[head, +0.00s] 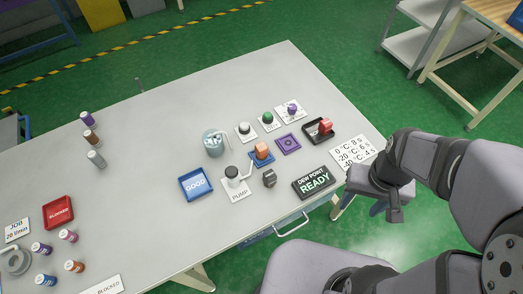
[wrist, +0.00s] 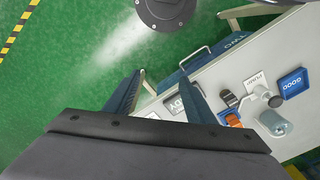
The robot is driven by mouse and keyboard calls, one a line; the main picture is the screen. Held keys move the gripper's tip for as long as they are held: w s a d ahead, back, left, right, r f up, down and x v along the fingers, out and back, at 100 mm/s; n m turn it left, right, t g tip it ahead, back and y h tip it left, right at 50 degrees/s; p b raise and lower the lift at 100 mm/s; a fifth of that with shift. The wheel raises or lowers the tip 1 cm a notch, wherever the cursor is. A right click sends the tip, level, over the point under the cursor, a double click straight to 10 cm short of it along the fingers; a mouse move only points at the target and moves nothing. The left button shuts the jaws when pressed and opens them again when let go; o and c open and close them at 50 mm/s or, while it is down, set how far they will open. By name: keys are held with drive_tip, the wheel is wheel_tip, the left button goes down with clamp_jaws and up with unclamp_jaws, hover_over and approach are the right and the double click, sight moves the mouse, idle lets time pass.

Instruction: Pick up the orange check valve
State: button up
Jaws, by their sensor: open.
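An orange block-like part (head: 262,149), which looks like the orange check valve, sits on a small blue base near the middle of the table, beside the pump. It also shows in the wrist view (wrist: 233,119), to the right of my fingers and partly cut off by my gripper body. My gripper (head: 392,205) is off the table's right edge, well apart from the orange part. In the wrist view my gripper (wrist: 160,74) has its two fingers spread, with nothing between them.
A black knob-like part (head: 269,178), a pump (head: 235,176), a clear jar (head: 213,143) and a purple tray (head: 288,143) stand close around it. A READY display (head: 315,182) lies nearer my gripper. The table's far middle is clear.

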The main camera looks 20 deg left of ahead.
drive_tip(key=shift+w, duration=0.1)
drive_tip(key=m+b, duration=0.7)
drive_tip(key=m, duration=0.2)
hover_over(262, 146)
wheel_tip(262, 146, down, 8)
drive_tip(key=shift+f, duration=0.15)
drive_tip(key=shift+f+p, duration=1.15)
drive_tip(key=shift+f, duration=2.5)
clamp_jaws()
drive_tip(key=shift+r, duration=0.1)
